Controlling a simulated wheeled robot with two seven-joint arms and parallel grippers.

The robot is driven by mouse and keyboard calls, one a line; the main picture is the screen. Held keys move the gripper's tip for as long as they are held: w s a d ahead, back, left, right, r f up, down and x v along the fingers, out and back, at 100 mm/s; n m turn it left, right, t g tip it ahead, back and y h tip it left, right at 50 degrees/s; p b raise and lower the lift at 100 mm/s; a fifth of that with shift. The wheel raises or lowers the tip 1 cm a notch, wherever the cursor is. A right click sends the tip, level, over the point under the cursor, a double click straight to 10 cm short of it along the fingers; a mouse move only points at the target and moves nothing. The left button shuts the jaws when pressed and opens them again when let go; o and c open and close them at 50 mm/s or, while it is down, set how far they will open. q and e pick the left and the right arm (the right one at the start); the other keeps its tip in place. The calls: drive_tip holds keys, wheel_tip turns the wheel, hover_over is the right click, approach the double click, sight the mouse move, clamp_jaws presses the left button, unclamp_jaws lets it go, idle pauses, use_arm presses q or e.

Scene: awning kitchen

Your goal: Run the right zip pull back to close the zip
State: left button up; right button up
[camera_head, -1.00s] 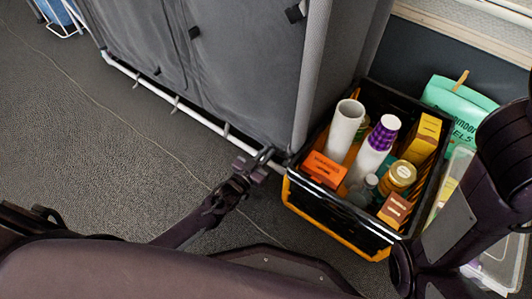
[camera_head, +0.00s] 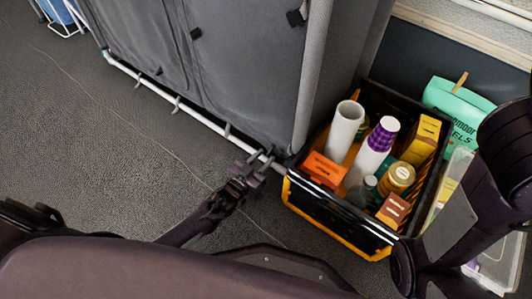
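A grey fabric cupboard (camera_head: 245,75) stands on a white tube frame, with seams down its front. I cannot make out the right zip pull; small dark tabs (camera_head: 296,17) show on the fabric, and I cannot tell whether one of them is it. My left gripper (camera_head: 266,158) is at the cupboard's lower right front corner, by the bottom tube. Its fingers look apart, and I see nothing held between them. My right arm (camera_head: 455,225) comes in at the right edge; its gripper is out of view.
A black and orange crate (camera_head: 335,225) with cups, jars and boxes stands just right of my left gripper. Carpet (camera_head: 100,140) is open at left, crossed by a thin cord.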

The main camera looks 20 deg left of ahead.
use_arm(q)
drive_tip(key=p+v, duration=0.2)
drive_tip(key=v, duration=0.4)
idle(0.5)
